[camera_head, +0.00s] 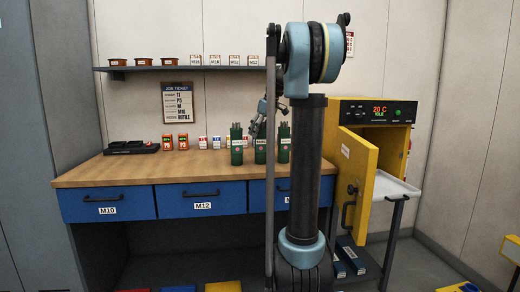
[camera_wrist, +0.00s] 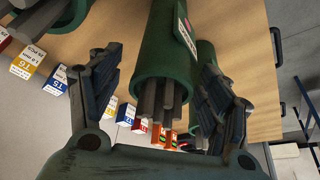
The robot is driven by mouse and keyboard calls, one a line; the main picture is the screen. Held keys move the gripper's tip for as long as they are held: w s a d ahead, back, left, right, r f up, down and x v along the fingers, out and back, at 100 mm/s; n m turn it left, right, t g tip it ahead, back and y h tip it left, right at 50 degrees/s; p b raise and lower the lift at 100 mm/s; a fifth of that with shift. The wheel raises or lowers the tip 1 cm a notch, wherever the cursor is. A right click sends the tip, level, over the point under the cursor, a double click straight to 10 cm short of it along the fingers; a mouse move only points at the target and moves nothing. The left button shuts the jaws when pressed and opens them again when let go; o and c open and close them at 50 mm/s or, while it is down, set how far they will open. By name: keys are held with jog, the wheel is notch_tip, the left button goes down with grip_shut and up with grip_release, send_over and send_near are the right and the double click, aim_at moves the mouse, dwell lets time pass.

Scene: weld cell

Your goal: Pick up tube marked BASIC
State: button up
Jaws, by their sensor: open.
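Three green tubes with grey rods standing out of their tops stand on the wooden bench: a left one (camera_head: 236,153), a middle one (camera_head: 260,154) and a right one (camera_head: 283,153). Their labels are too small to read in the head view. My gripper (camera_head: 266,112) is open just above the middle tube, partly hidden by my arm. In the wrist view, one green tube (camera_wrist: 165,50) lies between the spread fingers of my gripper (camera_wrist: 165,100), with no clear contact. Its label is edge-on and unreadable. Parts of the other tubes flank it.
Small boxes (camera_head: 182,142) and a black tray (camera_head: 132,147) stand left on the bench (camera_head: 130,172). A shelf (camera_head: 180,68) hangs above. The yellow oven (camera_head: 375,112) at right has its door (camera_head: 356,175) open. The bench's front left is clear.

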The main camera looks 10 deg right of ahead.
aim_at(258, 138)
jog(key=x, duration=0.4)
grip_shut()
